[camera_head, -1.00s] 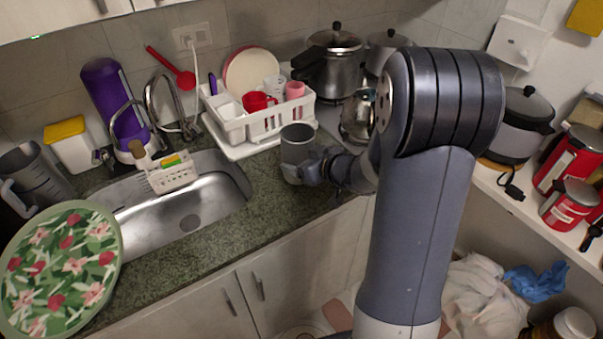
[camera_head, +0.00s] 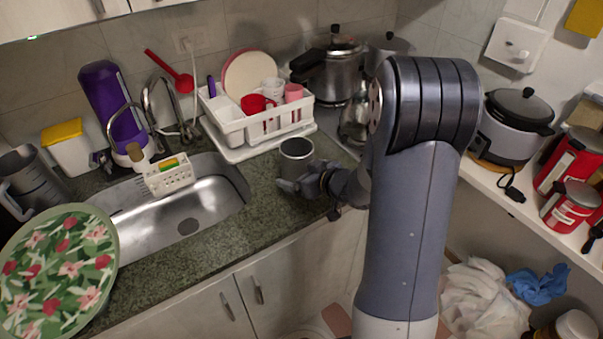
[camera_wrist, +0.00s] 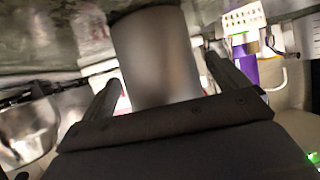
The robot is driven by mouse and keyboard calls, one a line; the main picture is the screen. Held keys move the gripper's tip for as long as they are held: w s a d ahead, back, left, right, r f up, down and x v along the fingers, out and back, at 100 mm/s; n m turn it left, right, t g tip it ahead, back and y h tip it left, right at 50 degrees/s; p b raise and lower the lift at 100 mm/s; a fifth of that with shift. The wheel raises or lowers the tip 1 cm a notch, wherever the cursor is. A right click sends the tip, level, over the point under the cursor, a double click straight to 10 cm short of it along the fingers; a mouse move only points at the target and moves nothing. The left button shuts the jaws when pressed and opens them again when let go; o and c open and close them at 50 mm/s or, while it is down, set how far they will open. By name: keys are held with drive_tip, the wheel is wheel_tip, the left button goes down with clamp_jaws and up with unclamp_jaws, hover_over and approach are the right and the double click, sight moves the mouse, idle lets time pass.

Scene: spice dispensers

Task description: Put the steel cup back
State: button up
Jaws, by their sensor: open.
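The steel cup (camera_head: 297,152) is a plain grey cylinder, upright on the green counter (camera_head: 262,205) between the sink and my arm. My gripper (camera_head: 300,184) is low at the cup's near side. In the wrist view the cup (camera_wrist: 155,58) lies between the two fingers of my gripper (camera_wrist: 162,72). The fingers are spread, with a gap clearly visible on the right side. The cup's base is partly hidden by the gripper in the head view.
The white dish rack (camera_head: 236,137), with cups and plates, stands just behind the cup. The sink (camera_head: 215,203) is to its left. Metal pots (camera_head: 336,75) stand behind and to the right. The counter's front edge is close to my gripper.

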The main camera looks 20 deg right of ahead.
drive_tip(key=shift+s+d+r, duration=0.1)
drive_tip(key=shift+r, duration=0.15)
drive_tip(key=p+v, duration=0.1)
drive_tip(key=v, duration=1)
drive_tip(key=shift+s, duration=0.35)
drive_tip(key=shift+d+r, duration=0.1)
